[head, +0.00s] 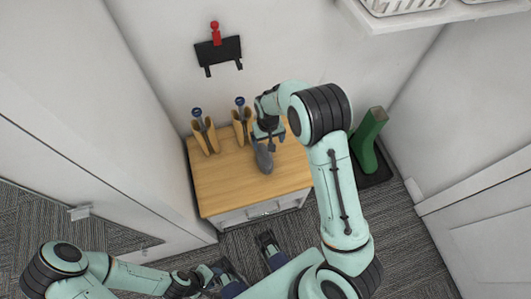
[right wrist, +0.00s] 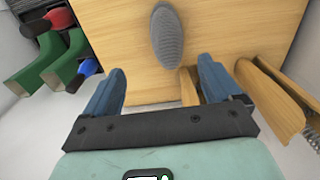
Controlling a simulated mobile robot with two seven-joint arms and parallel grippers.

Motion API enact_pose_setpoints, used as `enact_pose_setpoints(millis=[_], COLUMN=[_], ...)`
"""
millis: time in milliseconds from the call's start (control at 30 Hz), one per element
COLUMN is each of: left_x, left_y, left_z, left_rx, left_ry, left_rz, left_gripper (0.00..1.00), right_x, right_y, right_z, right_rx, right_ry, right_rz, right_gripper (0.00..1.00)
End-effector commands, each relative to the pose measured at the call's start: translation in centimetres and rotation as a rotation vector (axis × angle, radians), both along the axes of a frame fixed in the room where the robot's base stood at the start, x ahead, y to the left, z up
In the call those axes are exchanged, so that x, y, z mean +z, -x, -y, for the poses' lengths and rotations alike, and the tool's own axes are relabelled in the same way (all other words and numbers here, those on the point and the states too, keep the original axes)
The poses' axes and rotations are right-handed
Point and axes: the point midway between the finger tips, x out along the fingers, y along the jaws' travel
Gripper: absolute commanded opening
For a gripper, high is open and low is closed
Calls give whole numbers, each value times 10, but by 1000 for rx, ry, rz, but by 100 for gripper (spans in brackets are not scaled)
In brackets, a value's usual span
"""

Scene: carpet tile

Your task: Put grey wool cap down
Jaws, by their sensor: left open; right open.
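The grey wool cap (head: 264,159) lies on the wooden top of a low cabinet (head: 225,185), near its middle. In the right wrist view the cap (right wrist: 167,35) is a ribbed grey oval resting on the wood. My right gripper (head: 268,132) is just behind the cap in the head view, partly covered by its own wrist. In the right wrist view its blue fingers (right wrist: 159,80) are spread wide, and the cap lies beyond the fingertips, clear of both. My left gripper (head: 247,262) is open and empty, low in front of the cabinet.
Two tan upright holders with blue-topped items (head: 204,133) stand at the cabinet's back left. A green boot (head: 369,140) stands on a dark tray at the right. A black wall rack with a red item (head: 217,48) hangs above. The cabinet top's front is clear.

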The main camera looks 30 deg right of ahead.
Motion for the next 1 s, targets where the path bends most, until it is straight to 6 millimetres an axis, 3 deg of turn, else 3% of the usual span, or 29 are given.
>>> enact_pose_setpoints(millis=[167,500,767,1000], left_x=[6,-2,-4,-8], left_y=[7,3,2,1], left_z=[2,2,2,2], left_rx=[-7,-3,-3,-1], left_ry=[7,5,4,4], left_rz=[-21,-8,-3,2], left_gripper=[43,43,43,43], right_x=[-6,-68,-87,-123], right_y=[-6,-6,-8,-13], right_z=[-2,-2,-3,-6], right_rx=[16,15,16,14], right_ry=[-11,-12,-13,-12], right_rz=[-8,-8,-6,-7], right_gripper=[91,91,91,91])
